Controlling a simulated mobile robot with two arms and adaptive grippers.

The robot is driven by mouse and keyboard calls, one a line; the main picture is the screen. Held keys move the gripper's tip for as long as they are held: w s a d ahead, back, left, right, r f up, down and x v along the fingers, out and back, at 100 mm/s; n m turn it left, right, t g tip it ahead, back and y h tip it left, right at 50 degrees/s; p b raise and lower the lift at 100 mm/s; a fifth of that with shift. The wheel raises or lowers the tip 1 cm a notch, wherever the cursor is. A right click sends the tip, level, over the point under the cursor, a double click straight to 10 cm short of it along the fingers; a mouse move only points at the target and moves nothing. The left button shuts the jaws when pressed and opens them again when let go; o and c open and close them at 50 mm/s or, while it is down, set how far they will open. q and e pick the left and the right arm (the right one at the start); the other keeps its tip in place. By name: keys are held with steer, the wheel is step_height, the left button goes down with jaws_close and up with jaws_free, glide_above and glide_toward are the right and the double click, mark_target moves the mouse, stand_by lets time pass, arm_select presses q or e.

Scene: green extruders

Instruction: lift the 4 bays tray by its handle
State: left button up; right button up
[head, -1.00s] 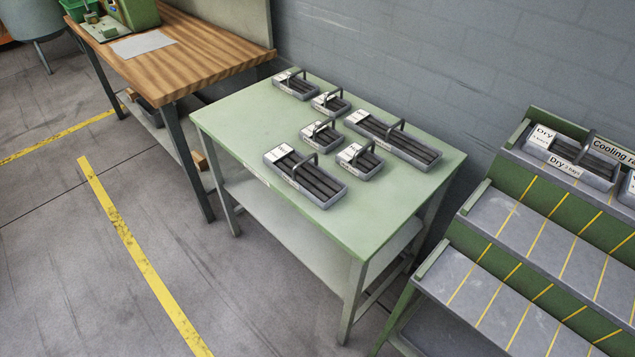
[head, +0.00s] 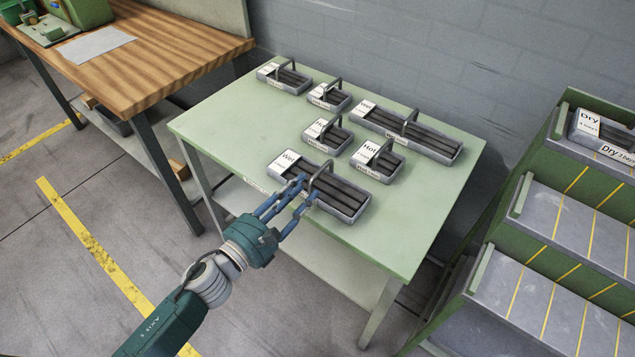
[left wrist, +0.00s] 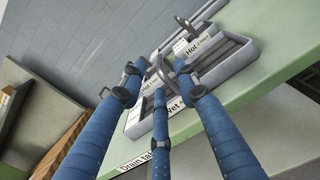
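A grey tray labelled "Wet" (head: 347,209), with dark bars in it and an arched handle (head: 321,173), sits at the front of the green table. Its bay count is too small to read. My left gripper (head: 306,188) is at this tray's near side, close to the handle. In the left wrist view the gripper's blue fingers (left wrist: 158,80) are spread, with the grey handle (left wrist: 165,72) between or just beyond their tips. I cannot tell whether they touch it. The tray rests on the table. My right gripper is not in view.
Several other handled trays share the green table (head: 222,122), including a small "Hot" tray (head: 386,172) close behind and a long tray (head: 440,146). The table's left part is clear. A stepped rack (head: 560,230) stands right; a wooden workbench (head: 170,62) stands left.

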mark_target(311, 180)
arm_select(q)
steer(key=x, duration=0.3)
steer(key=shift+w+d, duration=0.15)
steer(key=shift+w, duration=0.2)
steer(key=p+x, duration=0.1)
steer(key=x, duration=0.4)
steer(key=shift+f+p, duration=0.15)
steer(key=shift+p, duration=0.25)
steer(key=shift+w+d+f, duration=0.1)
steer(key=shift+w, duration=0.05)
jaws_close()
